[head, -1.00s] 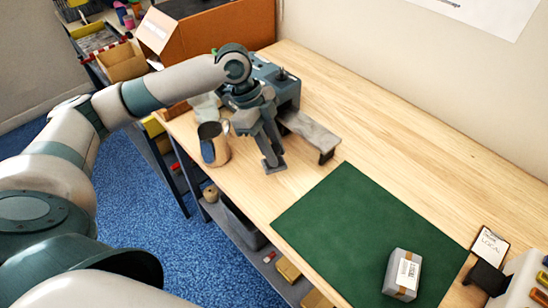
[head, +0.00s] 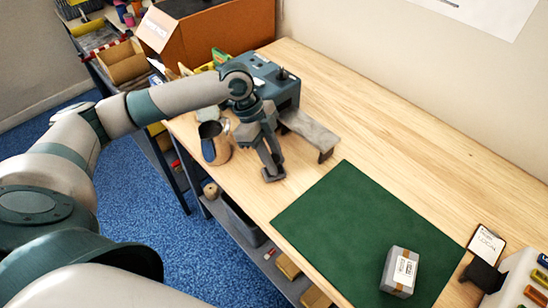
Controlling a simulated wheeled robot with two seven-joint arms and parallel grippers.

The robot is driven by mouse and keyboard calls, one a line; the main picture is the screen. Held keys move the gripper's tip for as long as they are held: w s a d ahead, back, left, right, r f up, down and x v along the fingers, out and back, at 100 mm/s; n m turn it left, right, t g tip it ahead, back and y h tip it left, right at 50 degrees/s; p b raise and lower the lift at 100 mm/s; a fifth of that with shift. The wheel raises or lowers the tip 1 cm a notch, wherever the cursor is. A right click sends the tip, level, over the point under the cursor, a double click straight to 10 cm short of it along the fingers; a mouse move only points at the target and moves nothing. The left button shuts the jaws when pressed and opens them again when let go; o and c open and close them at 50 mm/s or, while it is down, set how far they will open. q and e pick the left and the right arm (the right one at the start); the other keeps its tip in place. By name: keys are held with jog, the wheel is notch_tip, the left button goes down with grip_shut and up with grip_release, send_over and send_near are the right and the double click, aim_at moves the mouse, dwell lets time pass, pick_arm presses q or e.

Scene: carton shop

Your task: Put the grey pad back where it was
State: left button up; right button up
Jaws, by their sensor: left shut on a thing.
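My left gripper (head: 271,168) is over the wooden bench, close to its front edge and left of the green mat (head: 345,215). It points down and is shut on a small dark grey piece, which I take for the grey pad (head: 274,176). The fingers hide most of that piece, and I cannot tell whether it touches the bench top. My right gripper is not in view.
A metal jug (head: 221,150) stands close left of the gripper. A blue-grey machine (head: 272,82) with a grey outfeed ledge (head: 313,133) stands behind. A labelled grey parcel (head: 392,282) lies on the mat. A card holder (head: 482,275) is at right. The bench behind the mat is clear.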

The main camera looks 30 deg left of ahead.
pick_arm(q)
jog(key=shift+f, duration=0.1)
jog(key=o, duration=0.9)
jog(key=shift+o, duration=0.2)
jog(key=b+v, duration=0.3)
jog(key=v, duration=0.9)
